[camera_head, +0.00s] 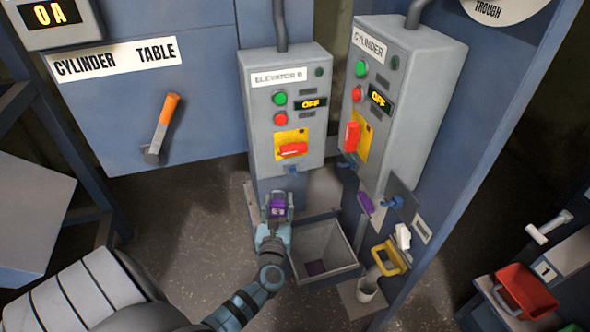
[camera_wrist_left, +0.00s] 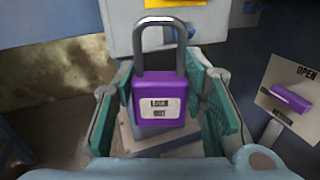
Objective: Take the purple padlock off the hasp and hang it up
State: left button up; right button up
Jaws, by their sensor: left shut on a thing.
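The purple padlock (camera_head: 278,207) is held upright, shackle up, in front of and below the ELEVATOR B box (camera_head: 315,150). In the left wrist view the padlock (camera_wrist_left: 160,100) shows its label and a grey shackle whose loop looks closed. My left gripper (camera_head: 276,214) is shut on the padlock body, with green fingers on both sides (camera_wrist_left: 162,112). A small blue hasp piece (camera_head: 291,169) sits under the red switch handle (camera_head: 293,150) and looks apart from the shackle. A hanging place cannot be made out for certain. My right gripper is out of view.
The CYLINDER box (camera_head: 410,100) stands to the right. Below it are a purple handle (camera_head: 365,203), a blue piece (camera_head: 396,202) and a yellow handle (camera_head: 389,258). An open grey bin (camera_head: 341,262) is right of my gripper. An orange-handled lever (camera_head: 164,122) is at left.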

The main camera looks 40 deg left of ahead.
aim_at(281, 211)
pick_arm(q)
jog(key=d+n+g+y, duration=0.1)
jog(key=s+d+f+n+g+y, duration=0.1)
jog(key=s+d+g+y, duration=0.1)
jog(key=shift+s+d+f+n, duration=0.15)
jog(key=shift+f+n, duration=0.2)
jog(key=shift+n, duration=0.05)
jog(key=d, duration=0.1)
jog(key=s+d+n+g+y, duration=0.1)
jog(key=d, duration=0.1)
jog(key=shift+s+r+p, duration=0.1)
jog(key=shift+s+p, duration=0.05)
jog(key=shift+p, duration=0.15)
jog(key=w+a+f+b, duration=0.1)
jog(key=w+a+b, duration=0.8)
jog(key=w, duration=0.6)
jog(key=shift+a, duration=0.35)
jog(key=o, duration=0.8)
jog(key=shift+f+b, duration=0.25)
jog(key=shift+b, duration=0.15)
jog(key=shift+c, duration=0.2)
jog(key=o, duration=0.5)
jog(key=shift+c, duration=0.2)
jog(key=shift+r, duration=0.1)
